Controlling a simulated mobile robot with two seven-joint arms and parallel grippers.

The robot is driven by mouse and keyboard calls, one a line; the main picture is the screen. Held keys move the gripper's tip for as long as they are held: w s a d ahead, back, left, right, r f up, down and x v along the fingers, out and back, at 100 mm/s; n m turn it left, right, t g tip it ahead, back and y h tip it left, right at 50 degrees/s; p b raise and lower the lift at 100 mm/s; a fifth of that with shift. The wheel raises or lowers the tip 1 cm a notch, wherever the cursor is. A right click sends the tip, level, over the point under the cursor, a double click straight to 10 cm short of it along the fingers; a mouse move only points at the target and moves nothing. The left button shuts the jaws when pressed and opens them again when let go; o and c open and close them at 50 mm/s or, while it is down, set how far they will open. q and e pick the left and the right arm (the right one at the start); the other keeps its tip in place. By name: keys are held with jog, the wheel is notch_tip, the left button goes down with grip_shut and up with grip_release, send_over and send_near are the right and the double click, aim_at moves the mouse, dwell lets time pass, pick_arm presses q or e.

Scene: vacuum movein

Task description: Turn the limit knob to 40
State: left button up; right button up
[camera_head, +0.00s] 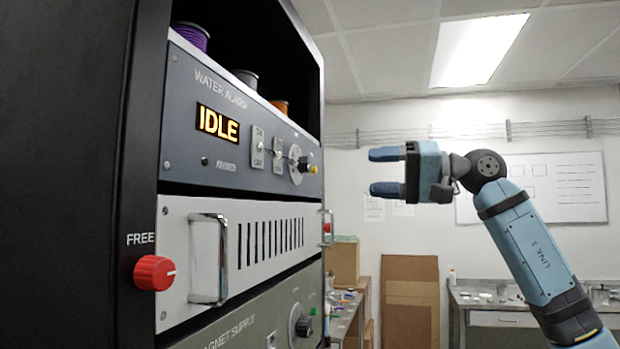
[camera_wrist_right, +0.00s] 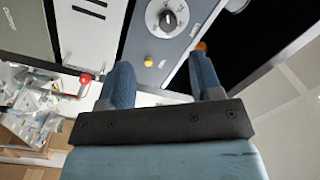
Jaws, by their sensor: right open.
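The upper rack panel, lettered WATER ALARM (camera_head: 180,110), has a lit display reading IDLE (camera_head: 218,123). At its right end is a white dial with a dark knob (camera_head: 303,164), seen nearly edge-on; the same dial and black knob (camera_wrist_right: 168,18) show face-on in the right wrist view. I cannot read its scale or any limit label. A yellow button (camera_wrist_right: 148,61) sits beside the dial. My right gripper (camera_head: 376,171) is open and empty, its fingers pointing left toward the panel, apart from the knob. My left gripper is out of view.
A red knob marked FREE (camera_head: 154,273) and a metal handle (camera_head: 222,260) stick out from the rack. Two toggle switches (camera_head: 258,147) sit left of the dial. Spools (camera_head: 190,36) stand above the panel. The air between gripper and rack is clear.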

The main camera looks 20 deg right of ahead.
aim_at(310, 164)
jog(key=shift+n+t+h, duration=0.3)
jog(key=shift+n, duration=0.1)
jog(key=p+x, duration=0.1)
jog(key=x, duration=0.3)
jog(key=r+p+x, duration=0.1)
jog(key=x, duration=0.2)
jog(key=r+p+x, duration=0.1)
jog(key=x, duration=0.3)
jog(key=shift+w+a+r, duration=0.1)
jog(key=shift+w+a, duration=0.1)
jog(key=shift+w, duration=0.05)
jog(key=shift+w+a+p, duration=0.3)
jog(key=shift+a, duration=0.1)
jog(key=c, duration=0.9)
